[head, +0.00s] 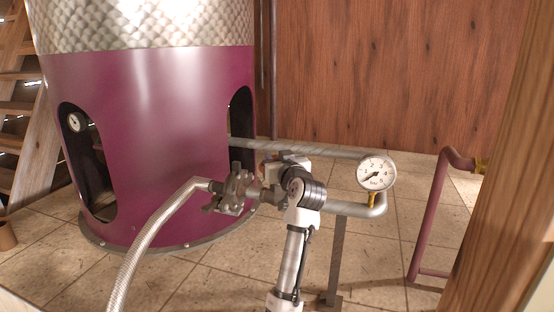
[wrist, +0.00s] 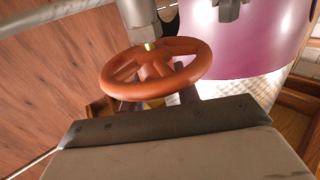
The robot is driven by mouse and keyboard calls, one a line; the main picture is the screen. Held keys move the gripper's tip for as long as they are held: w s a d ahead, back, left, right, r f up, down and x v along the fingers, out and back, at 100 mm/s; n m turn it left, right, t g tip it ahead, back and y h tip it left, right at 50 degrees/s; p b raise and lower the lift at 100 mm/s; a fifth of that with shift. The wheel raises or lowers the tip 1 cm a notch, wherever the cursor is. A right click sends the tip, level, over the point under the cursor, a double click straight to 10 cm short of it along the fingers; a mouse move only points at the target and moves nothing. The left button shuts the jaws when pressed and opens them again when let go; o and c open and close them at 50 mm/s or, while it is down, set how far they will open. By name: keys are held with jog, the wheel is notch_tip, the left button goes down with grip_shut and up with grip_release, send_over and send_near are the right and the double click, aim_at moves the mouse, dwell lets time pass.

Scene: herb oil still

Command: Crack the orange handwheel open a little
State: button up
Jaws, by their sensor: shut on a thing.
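The orange handwheel (wrist: 198,67) fills the upper middle of the wrist view, with a round rim, spokes and a hub. It sits on a grey pipe fitting behind it. My gripper (wrist: 157,99) is at the near lower side of the wheel, its dark fingers partly hidden by the rim. It is shut on the handwheel. In the head view my wrist (head: 305,190) stands in front of the valve area and largely hides the wheel and the fingers.
A pressure gauge (head: 376,173) stands on the pipe right of my wrist. A grey fitting (head: 236,190) with a ribbed hose (head: 150,235) is close on the left. The purple still (head: 165,120) rises behind. A wooden post (head: 505,170) is at the right.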

dwell(0.4)
jog(key=o, duration=0.9)
jog(key=shift+o, duration=0.2)
jog(key=shift+s, duration=0.1)
jog(key=b+v, duration=0.3)
jog(key=v, duration=1)
jog(key=shift+s+d, duration=0.2)
jog(key=shift+s, duration=0.1)
